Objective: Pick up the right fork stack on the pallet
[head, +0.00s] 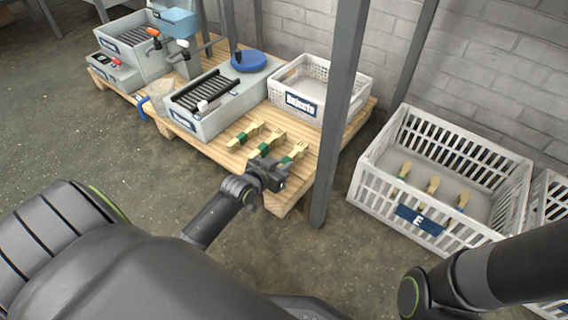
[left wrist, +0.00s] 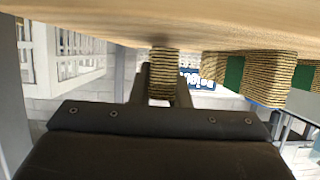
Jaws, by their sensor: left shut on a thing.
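Three wooden fork stacks with green bands lie on the front of the wooden pallet (head: 218,150): the left stack (head: 244,136), the middle stack (head: 269,142) and the right stack (head: 297,151). My left gripper (head: 270,171) is at the near end of the right stack and partly covers it. In the left wrist view the right stack's layered end (left wrist: 164,72) sits between the dark fingers, which are shut on it. The wood surface is close against it, and I cannot tell whether the stack is lifted. My right gripper is out of view.
A white Rejects basket (head: 320,90) and a grey roller unit (head: 215,100) stand behind the stacks. A grey post (head: 340,110) rises close to the pallet's right edge. A white crate marked E (head: 450,170) on the floor at right holds three fork stacks (head: 433,184).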

